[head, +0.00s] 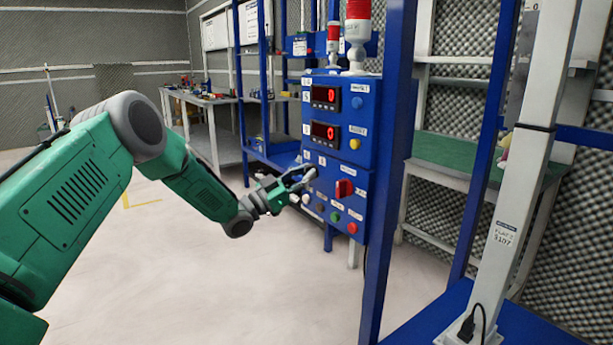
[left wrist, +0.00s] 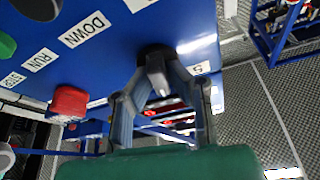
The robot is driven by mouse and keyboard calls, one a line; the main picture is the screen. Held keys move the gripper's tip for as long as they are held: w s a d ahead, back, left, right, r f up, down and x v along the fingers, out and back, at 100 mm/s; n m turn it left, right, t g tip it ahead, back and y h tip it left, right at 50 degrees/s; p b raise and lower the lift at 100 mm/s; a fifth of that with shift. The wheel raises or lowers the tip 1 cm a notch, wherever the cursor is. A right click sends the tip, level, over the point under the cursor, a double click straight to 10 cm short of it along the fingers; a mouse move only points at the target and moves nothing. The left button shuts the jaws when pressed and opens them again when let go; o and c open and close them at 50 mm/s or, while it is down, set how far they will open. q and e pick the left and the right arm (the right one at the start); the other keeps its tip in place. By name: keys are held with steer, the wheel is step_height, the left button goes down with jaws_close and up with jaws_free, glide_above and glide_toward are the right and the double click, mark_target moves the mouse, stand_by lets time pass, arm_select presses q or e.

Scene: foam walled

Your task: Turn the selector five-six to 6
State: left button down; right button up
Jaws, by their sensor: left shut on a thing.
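A blue control panel (head: 338,150) stands ahead of me. In the left wrist view a black selector knob (left wrist: 157,72) with a grey handle sticks out from the panel's blue face. A small white label (left wrist: 200,68) beside it carries one character, which looks like a 5. My left gripper (left wrist: 160,88) is shut on the knob's handle, a finger on either side. In the head view my left gripper (head: 302,179) is at the left of the panel's lower half and hides the knob. My right gripper is not in view.
A red switch (head: 344,189) sits just right of my gripper, with green (head: 334,216) and red (head: 352,227) buttons below. Two red displays (head: 325,95) read 0. A blue post (head: 386,170) stands right of the panel. The floor in front is clear.

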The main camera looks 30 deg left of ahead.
arm_select(q)
steer(key=shift+m+g+h, duration=0.4)
steer(key=shift+m+h, duration=0.05)
steer(key=shift+m, duration=0.7)
steer(key=shift+m+g+h, duration=0.4)
steer(key=shift+m+h, duration=0.05)
steer(key=shift+m, duration=0.7)
steer(key=shift+f, duration=0.1)
steer(key=c, duration=1.6)
jaws_free()
steer(key=shift+a, duration=0.1)
steer(key=shift+o, duration=0.2)
steer(key=shift+s, duration=0.1)
steer(key=v, duration=1.2)
steer(key=shift+a, duration=0.1)
